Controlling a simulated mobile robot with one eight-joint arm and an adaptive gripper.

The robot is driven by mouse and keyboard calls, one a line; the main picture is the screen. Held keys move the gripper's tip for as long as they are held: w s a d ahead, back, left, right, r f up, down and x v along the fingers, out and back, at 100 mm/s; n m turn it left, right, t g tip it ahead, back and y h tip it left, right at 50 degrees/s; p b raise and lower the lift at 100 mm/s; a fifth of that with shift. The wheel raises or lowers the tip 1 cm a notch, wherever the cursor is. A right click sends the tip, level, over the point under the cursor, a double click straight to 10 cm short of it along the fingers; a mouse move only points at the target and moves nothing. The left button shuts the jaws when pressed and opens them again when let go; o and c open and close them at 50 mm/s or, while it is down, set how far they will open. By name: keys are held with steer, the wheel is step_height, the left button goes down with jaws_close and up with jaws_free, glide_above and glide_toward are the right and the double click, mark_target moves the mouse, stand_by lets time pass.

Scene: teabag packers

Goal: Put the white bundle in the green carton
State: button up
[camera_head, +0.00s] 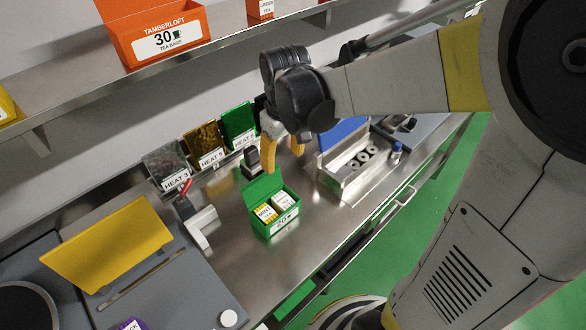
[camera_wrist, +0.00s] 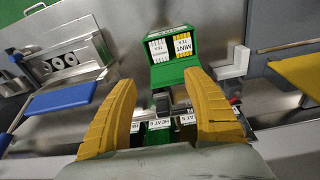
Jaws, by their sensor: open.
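The green carton (camera_head: 262,188) stands open on the steel bench, with its lid flap raised at the back. The white bundle (camera_head: 283,201) sits inside it, in the right half, beside a yellow bundle (camera_head: 265,213). In the wrist view the carton (camera_wrist: 170,75) appears turned around, with the white bundle (camera_wrist: 158,47) on the left and the yellow-striped MINT bundle (camera_wrist: 182,44) on the right. My gripper (camera_head: 283,160) is open and empty, above the bench behind the carton. Its yellow fingers are spread apart in the wrist view (camera_wrist: 160,82), and nothing is between them.
Pouches labelled HEAT (camera_head: 208,145) stand in a row along the back. A metal tray with round holes (camera_head: 350,165) and a blue panel is at the right. A grey machine with a yellow panel (camera_head: 108,245) is at the left. An orange carton (camera_head: 155,35) stands on the shelf above.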

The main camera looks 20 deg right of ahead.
steer(key=s+a+r+m+t, duration=0.1)
steer(key=s+r+m+t, duration=0.2)
steer(key=s+r+t, duration=0.3)
steer(key=s+r, duration=0.1)
steer(key=s, duration=0.4)
steer(key=shift+s+r, duration=0.25)
steer(key=shift+s, duration=0.05)
